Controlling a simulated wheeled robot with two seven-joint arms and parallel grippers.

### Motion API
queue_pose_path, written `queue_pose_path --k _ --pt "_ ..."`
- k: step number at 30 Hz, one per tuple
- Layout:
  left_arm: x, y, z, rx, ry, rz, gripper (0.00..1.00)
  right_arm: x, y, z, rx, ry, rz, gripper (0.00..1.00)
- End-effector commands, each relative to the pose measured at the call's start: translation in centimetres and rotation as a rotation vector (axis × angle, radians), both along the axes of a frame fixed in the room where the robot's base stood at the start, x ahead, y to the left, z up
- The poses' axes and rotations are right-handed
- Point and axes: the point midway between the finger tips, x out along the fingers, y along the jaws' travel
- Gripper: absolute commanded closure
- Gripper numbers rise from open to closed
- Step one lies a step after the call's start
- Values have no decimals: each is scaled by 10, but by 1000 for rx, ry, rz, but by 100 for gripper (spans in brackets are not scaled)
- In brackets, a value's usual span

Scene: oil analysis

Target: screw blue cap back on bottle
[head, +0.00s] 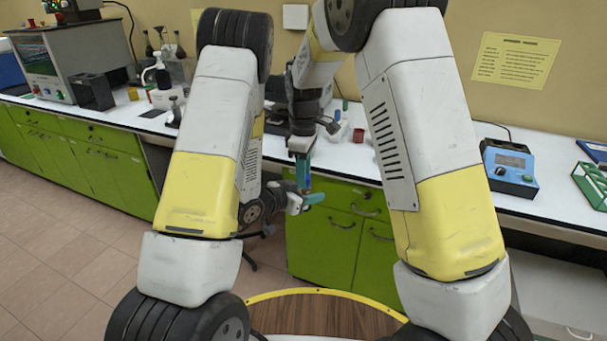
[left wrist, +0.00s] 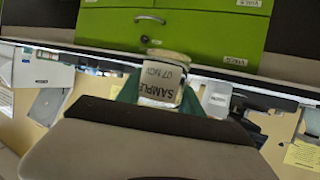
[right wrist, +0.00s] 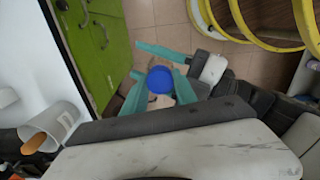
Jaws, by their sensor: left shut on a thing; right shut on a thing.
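The blue cap (right wrist: 159,80) sits between the teal fingertips of my right gripper (right wrist: 158,88), which is shut on it and points down. The clear bottle (left wrist: 163,76), with a SAMPLE 07 NOV label, is held between the fingers of my left gripper (left wrist: 160,92), which comes in from the side. In the head view the right gripper (head: 302,170) is directly above the left gripper (head: 308,198), in front of the counter. The bottle is hidden under the cap in the right wrist view. I cannot tell whether cap and bottle neck touch.
The white counter (head: 350,145) stands behind the grippers, above green cabinets (head: 325,240). A blue device (head: 509,167) and a green rack (head: 590,185) are on its right part. Several bottles and a dark box (head: 92,91) stand on the left part. Floor space at the left is clear.

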Motion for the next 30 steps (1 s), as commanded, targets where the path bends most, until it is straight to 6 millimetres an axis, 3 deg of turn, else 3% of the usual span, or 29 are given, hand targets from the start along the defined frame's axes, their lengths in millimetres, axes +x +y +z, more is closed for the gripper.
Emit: queue_pose_path --k 24,27,30 --pt "-1 -1 0 -1 1 -3 100 1 1 -1 3 -2 -1903 100" --pt "-1 -1 0 -1 1 -3 100 1 1 -1 4 -1 -2041 100" --pt "-1 -1 0 -1 1 -3 100 1 1 -1 4 0 -2032 100"
